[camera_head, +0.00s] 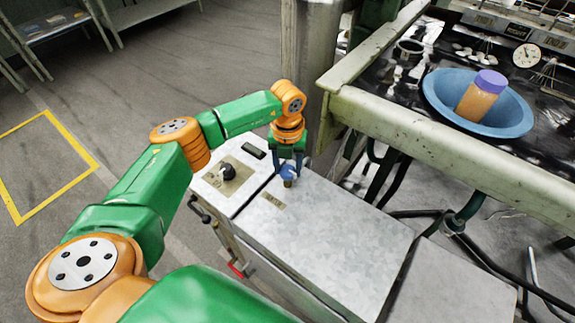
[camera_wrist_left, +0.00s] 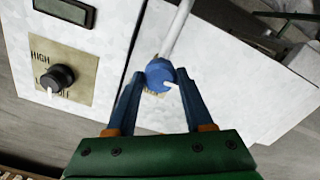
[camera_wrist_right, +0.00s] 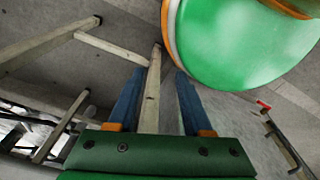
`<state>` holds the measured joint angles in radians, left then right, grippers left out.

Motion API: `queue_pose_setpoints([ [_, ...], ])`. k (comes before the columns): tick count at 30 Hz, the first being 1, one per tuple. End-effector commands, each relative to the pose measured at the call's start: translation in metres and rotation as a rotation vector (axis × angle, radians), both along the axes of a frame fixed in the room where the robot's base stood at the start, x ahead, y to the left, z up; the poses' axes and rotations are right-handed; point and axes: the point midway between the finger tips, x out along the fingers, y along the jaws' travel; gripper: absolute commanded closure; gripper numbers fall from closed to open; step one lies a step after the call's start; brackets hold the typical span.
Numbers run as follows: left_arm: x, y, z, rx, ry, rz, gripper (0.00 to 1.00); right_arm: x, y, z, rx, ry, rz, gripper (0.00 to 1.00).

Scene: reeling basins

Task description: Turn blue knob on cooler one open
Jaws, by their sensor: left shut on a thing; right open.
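The blue knob (camera_head: 288,171) sits on the pale metal top of the cooler (camera_head: 325,240). In the left wrist view the blue knob (camera_wrist_left: 159,73) has a white pointer mark toward the lower right, and a pale pipe rises behind it. My left gripper (camera_head: 287,165) reaches down over the knob. Its two fingers (camera_wrist_left: 160,84) are on either side of the knob, shut on it. A label under the knob is partly covered. My right gripper (camera_wrist_right: 160,73) shows only in the right wrist view, open and empty, with floor and a beam beyond it.
A black dial (camera_head: 227,171) on a HIGH/OFF plate is left of the blue knob. A bench (camera_head: 400,125) at right holds a blue bowl (camera_head: 455,82) with a purple-lidded jar (camera_head: 481,97). Pipes and hoses run below the bench. Open floor is at left.

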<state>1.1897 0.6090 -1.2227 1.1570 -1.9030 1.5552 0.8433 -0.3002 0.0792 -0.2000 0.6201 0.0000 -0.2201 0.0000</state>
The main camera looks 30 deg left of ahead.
Motion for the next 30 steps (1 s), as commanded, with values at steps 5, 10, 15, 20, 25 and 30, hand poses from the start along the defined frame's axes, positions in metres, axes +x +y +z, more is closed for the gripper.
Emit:
queue_pose_setpoints([
  [5,0.000,0.000,0.000,0.000,0.000,0.002,1.00,0.000,0.000,0.000,0.000,0.000,0.000,0.50],
  [10,0.000,0.000,0.000,0.000,0.000,0.001,0.19,0.000,0.000,0.000,0.000,0.000,0.000,0.50],
  [15,0.000,0.000,0.000,0.000,0.000,0.001,0.18,0.000,0.000,0.000,0.000,0.000,0.000,0.50],
  [20,0.001,0.000,0.005,0.000,-0.002,0.000,0.18,0.000,0.000,0.000,0.000,0.000,0.000,0.50],
  [25,0.001,0.000,0.040,0.000,-0.005,0.001,0.18,0.000,0.000,0.001,0.000,0.000,0.000,0.50],
  [30,0.001,0.000,0.067,-0.001,-0.003,0.001,0.18,0.000,0.000,0.001,0.000,0.000,0.000,0.50],
])
